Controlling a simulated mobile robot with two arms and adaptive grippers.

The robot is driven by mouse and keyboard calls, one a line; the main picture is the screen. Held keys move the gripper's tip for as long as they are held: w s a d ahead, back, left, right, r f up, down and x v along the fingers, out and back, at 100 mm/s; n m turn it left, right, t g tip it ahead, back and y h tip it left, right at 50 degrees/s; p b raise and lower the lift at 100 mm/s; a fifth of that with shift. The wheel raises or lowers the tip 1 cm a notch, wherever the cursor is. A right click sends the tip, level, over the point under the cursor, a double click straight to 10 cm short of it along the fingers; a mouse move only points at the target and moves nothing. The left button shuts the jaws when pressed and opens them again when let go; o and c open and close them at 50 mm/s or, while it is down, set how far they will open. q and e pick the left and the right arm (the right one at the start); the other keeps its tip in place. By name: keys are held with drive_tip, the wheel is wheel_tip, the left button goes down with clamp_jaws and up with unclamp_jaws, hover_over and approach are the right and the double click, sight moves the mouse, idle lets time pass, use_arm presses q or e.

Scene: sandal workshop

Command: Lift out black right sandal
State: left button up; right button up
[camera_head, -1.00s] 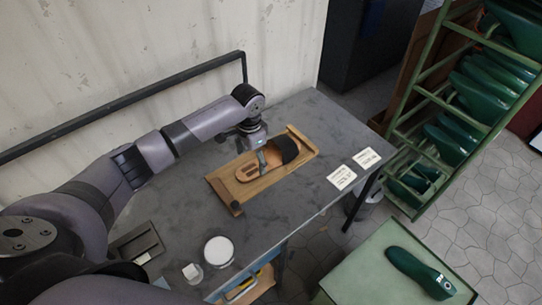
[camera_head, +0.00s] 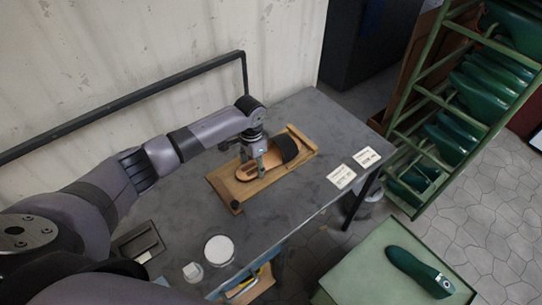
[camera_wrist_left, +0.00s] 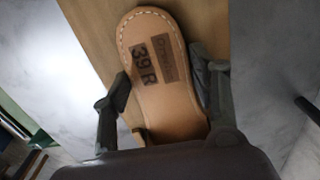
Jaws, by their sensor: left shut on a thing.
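The sandal (camera_head: 285,149) has a black strap and a tan insole. It lies in a wooden fixture (camera_head: 222,186) on the grey table, and I cannot tell whether it is raised off it. The left wrist view shows its tan footbed (camera_wrist_left: 160,40) stamped "39 R", with pale stitching along the edge. My left gripper (camera_head: 258,165) is over the tan part, behind the black strap. In the left wrist view its fingers (camera_wrist_left: 161,82) stand on either side of the footbed, shut on the sandal. My right gripper is not in view.
Two white cards (camera_head: 354,169) lie right of the fixture. A round white dish (camera_head: 219,250) and a small white block (camera_head: 192,271) stand near the front. A green shoe last (camera_head: 418,271) lies on a green surface. A green rack (camera_head: 415,120) of lasts stands at right.

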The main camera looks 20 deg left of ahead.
use_arm(q)
drive_tip(key=c, duration=0.7)
drive_tip(key=shift+c, duration=0.3)
drive_tip(key=shift+r, duration=0.15)
